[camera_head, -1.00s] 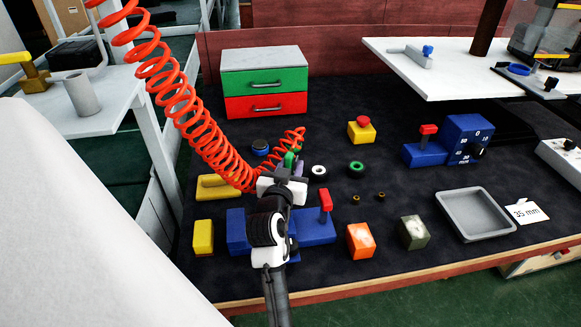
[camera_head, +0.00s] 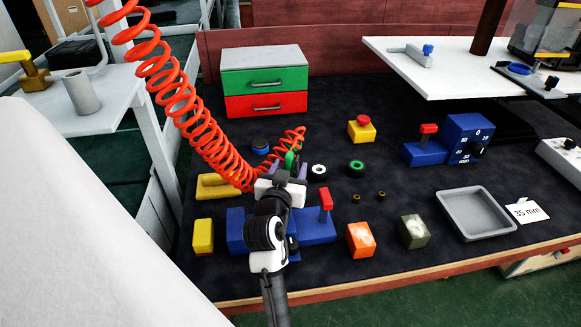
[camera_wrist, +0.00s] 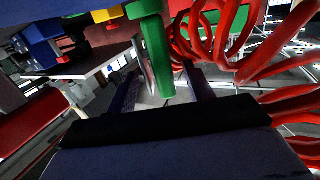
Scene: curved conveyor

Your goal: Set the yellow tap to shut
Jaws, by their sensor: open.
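Two yellow things could be the tap, and I cannot tell which is. One is a flat yellow piece with a raised bar (camera_head: 215,187) on the dark bench, left of my gripper. The other is a yellow lever-like fitting (camera_head: 33,72) on the white side table at far left. My gripper (camera_head: 290,169) is open over the bench, pointing away from me. A green upright piece (camera_head: 291,159) stands at its fingertips. In the wrist view the green piece (camera_wrist: 158,55) shows between the two fingers; contact is unclear. What it is fixed to is hidden.
A red coiled hose (camera_head: 205,130) hangs just left of my gripper. A blue block with a red lever (camera_head: 325,200) lies close below. A green-and-red drawer unit (camera_head: 264,90) stands behind. A grey tray (camera_head: 440,212) is at right.

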